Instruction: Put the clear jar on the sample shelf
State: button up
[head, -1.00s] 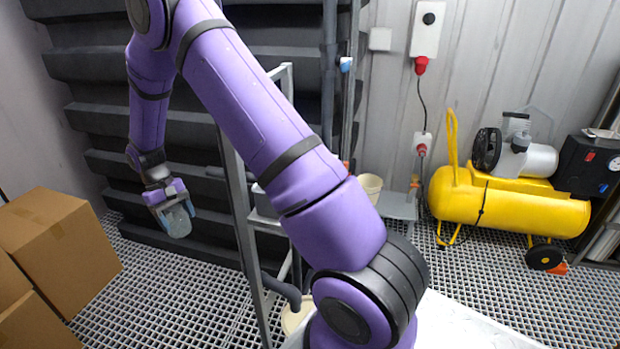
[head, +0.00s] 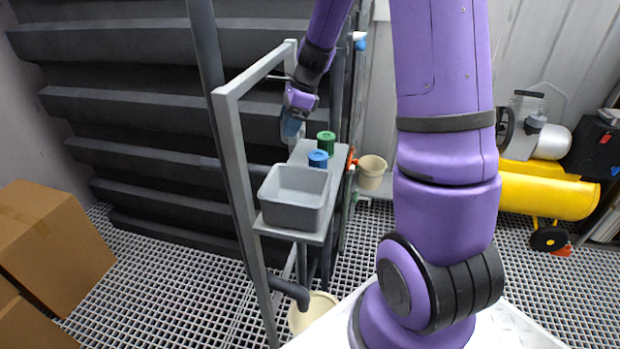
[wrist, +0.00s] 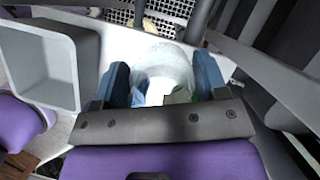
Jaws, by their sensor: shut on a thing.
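My gripper (head: 296,110) is shut on the clear jar (head: 290,128), which hangs below the fingers in the head view. In the wrist view the jar (wrist: 162,62) sits between the two blue fingers, with its rim and pale see-through wall showing. The sample shelf (head: 338,163) is a narrow grey ledge on the metal frame. The jar is at the far left edge of the shelf in the head view; whether it touches the shelf I cannot tell. In the wrist view the pale shelf surface (wrist: 105,42) shows beside and behind the jar.
On the shelf stand a grey bin (head: 293,215) at the near end, a blue-lidded container (head: 318,159) and a green-lidded one (head: 326,142). The frame's upright post (head: 240,190) rises at the left. A cream cup (head: 371,172) hangs at the right.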

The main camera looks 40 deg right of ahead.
aim_at(304, 138)
jog(key=m, duration=0.1)
jog(key=s+d+r+m+t, duration=0.1)
jog(key=m, duration=0.1)
jog(key=s+d+r+m+h, duration=0.1)
jog(key=shift+d+r+m+t, duration=0.1)
jog(key=shift+r+m+t, duration=0.2)
jog(key=shift+m, duration=0.1)
notch_tip(304, 138, down, 10)
jog(key=shift+r, duration=0.1)
jog(key=o, duration=0.9)
jog(key=shift+f, duration=0.2)
jog(key=shift+r, duration=0.15)
